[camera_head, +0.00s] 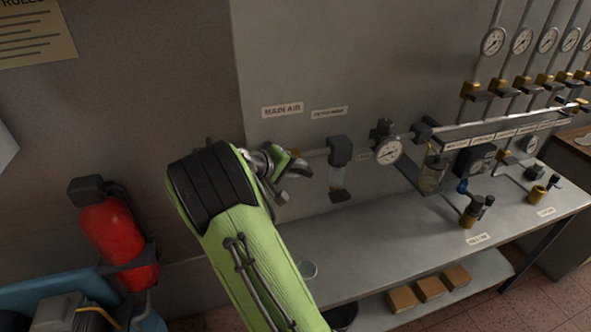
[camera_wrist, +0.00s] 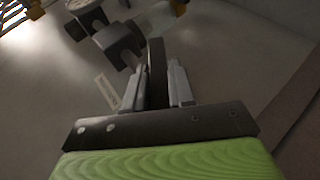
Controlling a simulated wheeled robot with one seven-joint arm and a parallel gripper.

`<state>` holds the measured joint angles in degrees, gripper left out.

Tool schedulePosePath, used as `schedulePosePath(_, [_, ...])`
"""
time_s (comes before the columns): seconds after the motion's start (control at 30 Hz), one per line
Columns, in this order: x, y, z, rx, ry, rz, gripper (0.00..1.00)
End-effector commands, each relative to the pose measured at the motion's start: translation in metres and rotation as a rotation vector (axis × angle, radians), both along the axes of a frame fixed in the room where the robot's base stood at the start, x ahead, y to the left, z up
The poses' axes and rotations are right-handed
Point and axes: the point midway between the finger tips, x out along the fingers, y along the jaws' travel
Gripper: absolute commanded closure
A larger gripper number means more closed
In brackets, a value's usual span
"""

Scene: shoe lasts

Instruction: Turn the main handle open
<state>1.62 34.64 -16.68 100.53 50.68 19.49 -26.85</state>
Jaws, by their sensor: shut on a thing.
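My gripper (camera_head: 288,168) is at the left end of the air pipe on the wall, just below the MAIN AIR label (camera_head: 283,110). In the wrist view my gripper (camera_wrist: 160,88) has its two grey fingers closed on the main handle (camera_wrist: 157,62), a dark flat bar standing up between them. In the head view the gripper and arm hide most of the handle, and I cannot tell its angle to the pipe. A little brass of the valve shows beside the fingers.
A grey filter unit (camera_head: 340,152) hangs on the pipe just right of my gripper, with a pressure gauge (camera_head: 388,151) beyond it. The workbench (camera_head: 400,221) runs below. A red fire extinguisher (camera_head: 117,238) stands at the left.

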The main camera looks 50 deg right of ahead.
Motion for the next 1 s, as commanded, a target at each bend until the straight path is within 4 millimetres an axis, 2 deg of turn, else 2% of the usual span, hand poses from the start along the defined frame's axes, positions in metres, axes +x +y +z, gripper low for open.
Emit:
schedulePosePath(0.5, [0.0012, 0.0014, -0.0059, -0.390, 0.214, 0.001, 1.00])
schedulePosePath(1.0, [0.0009, 0.0012, -0.0058, -0.543, 0.296, -0.001, 1.00])
